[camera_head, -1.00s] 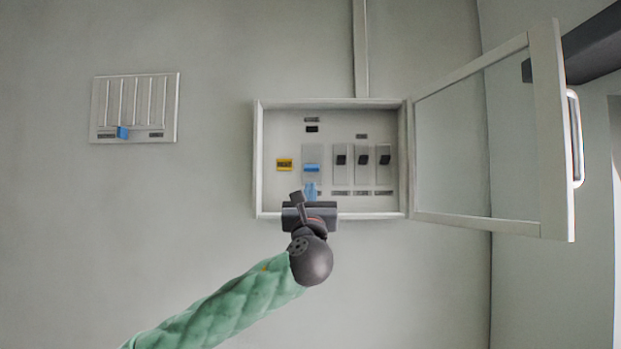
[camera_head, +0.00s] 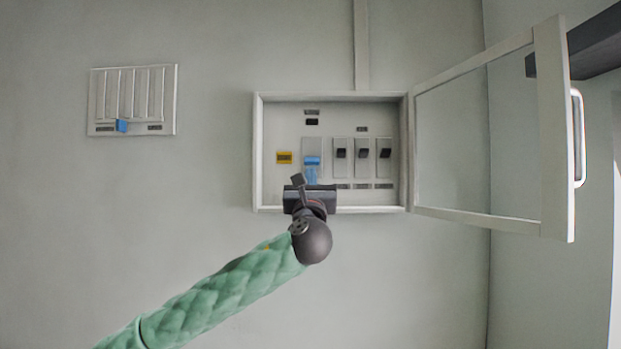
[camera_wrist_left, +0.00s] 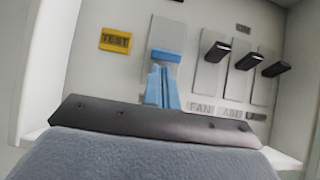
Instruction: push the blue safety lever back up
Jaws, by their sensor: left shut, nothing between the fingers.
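The blue safety lever (camera_head: 312,160) sits on a grey plate inside the open wall box. It also shows in the left wrist view (camera_wrist_left: 166,55). My left gripper (camera_head: 311,174) is shut and empty. Its light blue fingers point up at the lever from directly below and show in the wrist view (camera_wrist_left: 162,86). The fingertips are at or very close to the lever's lower edge; I cannot tell whether they touch. The lower part of the lever's plate is hidden behind the fingers. My right gripper is not in view.
Several black switches (camera_head: 363,153) stand right of the lever, and a yellow TEST button (camera_head: 284,157) is left of it. The box's bottom rim (camera_head: 370,209) is near my wrist. The glazed door (camera_head: 555,130) is swung open to the right. A vent with a blue tab (camera_head: 122,125) is further left.

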